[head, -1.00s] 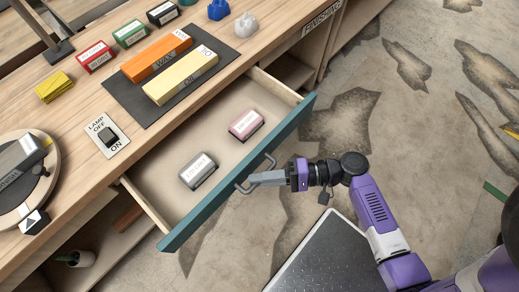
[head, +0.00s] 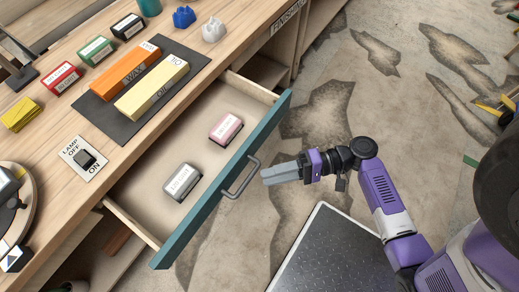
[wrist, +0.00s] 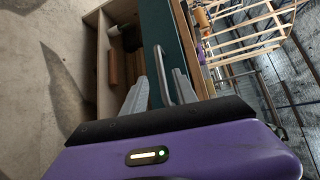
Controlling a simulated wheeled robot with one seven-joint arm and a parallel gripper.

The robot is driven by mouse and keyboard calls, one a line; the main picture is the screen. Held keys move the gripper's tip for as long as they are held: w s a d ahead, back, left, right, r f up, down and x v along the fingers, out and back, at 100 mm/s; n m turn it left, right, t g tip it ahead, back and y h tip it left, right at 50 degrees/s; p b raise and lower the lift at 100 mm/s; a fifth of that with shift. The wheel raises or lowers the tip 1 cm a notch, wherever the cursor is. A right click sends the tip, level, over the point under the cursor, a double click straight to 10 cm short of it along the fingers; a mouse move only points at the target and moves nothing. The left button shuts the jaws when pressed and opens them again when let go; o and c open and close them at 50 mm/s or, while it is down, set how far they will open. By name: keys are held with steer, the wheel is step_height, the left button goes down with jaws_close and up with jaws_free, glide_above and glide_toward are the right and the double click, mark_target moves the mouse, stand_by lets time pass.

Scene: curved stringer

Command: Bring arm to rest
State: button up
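My gripper (head: 266,174) is off the front of the open drawer, just to the right of its grey handle (head: 241,178), with a small gap between them. In the wrist view my gripper (wrist: 160,77) has its two grey fingers spread apart, with nothing held. The handle (wrist: 166,72) shows between and beyond the fingers. The drawer has a teal front (head: 205,208) and stands pulled out from the wooden bench. Inside lie a grey block (head: 182,183) and a pink block (head: 226,128), both with white labels.
The bench top (head: 205,92) carries a lamp switch (head: 82,158), a dark mat (head: 108,122) with orange and cream blocks, and several small labelled boxes. A dark ribbed platform (head: 325,255) is below my arm. Concrete floor is open to the right.

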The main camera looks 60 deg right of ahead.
steer(key=shift+s+d, duration=0.2)
stand_by(0.5)
